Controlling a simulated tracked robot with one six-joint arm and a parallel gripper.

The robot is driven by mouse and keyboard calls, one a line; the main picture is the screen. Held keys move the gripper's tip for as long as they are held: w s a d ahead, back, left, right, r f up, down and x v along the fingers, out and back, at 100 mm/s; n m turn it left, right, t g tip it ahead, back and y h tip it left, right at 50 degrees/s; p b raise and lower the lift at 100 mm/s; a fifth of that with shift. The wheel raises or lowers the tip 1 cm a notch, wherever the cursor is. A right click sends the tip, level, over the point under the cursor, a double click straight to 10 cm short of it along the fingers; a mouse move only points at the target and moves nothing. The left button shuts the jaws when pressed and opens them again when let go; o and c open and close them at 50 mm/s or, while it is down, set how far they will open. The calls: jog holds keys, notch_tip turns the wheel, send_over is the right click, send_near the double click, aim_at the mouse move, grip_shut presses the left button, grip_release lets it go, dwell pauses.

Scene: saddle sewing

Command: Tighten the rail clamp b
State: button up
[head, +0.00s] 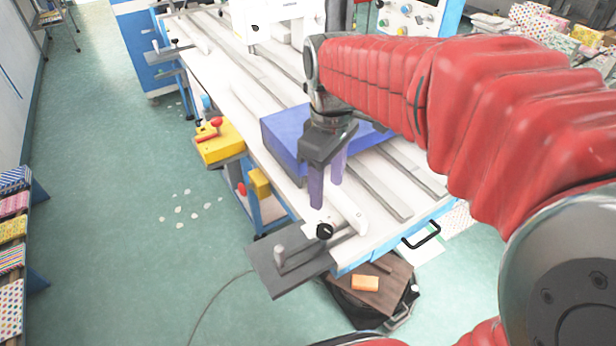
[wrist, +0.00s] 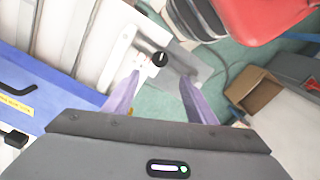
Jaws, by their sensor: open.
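A black round knob (head: 325,231) sits at the near end of a white rail (head: 346,208) on the table; I take it for rail clamp b, though no label is readable. In the wrist view the same knob (wrist: 160,59) lies just beyond and between the fingertips, with a pale mark on its top. My gripper (head: 327,193) points down above the rail end, its two purple fingers apart and empty. In the wrist view the gripper (wrist: 159,76) is open, with the knob clear of both fingers.
A grey plate with a small upright post (head: 280,256) juts from the table's near corner. A blue box (head: 285,140) stands on the table behind my gripper. A yellow block with a red knob (head: 218,142) is at the left edge.

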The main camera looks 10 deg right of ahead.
aim_at(324, 229)
notch_tip(324, 229, down, 14)
jog(key=shift+r, duration=0.1)
dwell(0.8)
jog(key=shift+c, duration=0.4)
jog(key=c, duration=1)
jog(key=shift+o, duration=0.2)
